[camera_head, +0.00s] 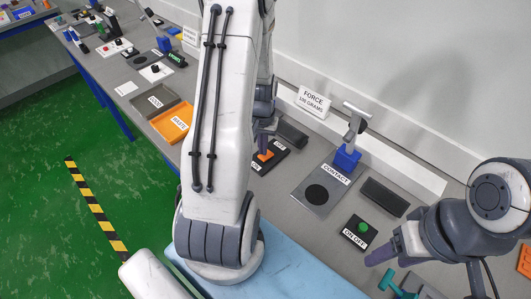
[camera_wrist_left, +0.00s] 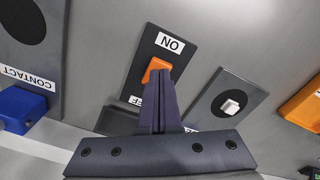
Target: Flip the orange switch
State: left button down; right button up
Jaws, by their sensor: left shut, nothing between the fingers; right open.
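The orange switch (camera_head: 265,156) sits on a black panel with ON and OFF labels, just right of my left arm in the head view. In the left wrist view the orange switch (camera_wrist_left: 155,67) shows above my shut left gripper (camera_wrist_left: 164,76). The fingers are together and empty, with their tips at the switch; I cannot tell whether they touch it. They partly cover the OFF label of the panel (camera_wrist_left: 150,52); the ON label is clear. My right gripper (camera_head: 370,259) is open and empty at the lower right, seen side-on, away from the switch.
A CONTACT plate (camera_head: 310,205) with a blue block (camera_head: 346,157) lies right of the switch panel. A panel with a green knob (camera_head: 363,227) is nearer. An orange tray (camera_head: 172,124) lies left.

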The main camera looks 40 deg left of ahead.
pick_arm(q)
jog(key=shift+f+b, duration=0.8)
jog(key=shift+f, duration=0.25)
dwell(0.4)
jog(key=shift+r, duration=0.15)
notch_tip(320, 180, up, 7)
jog(key=p, duration=0.6)
dwell(0.3)
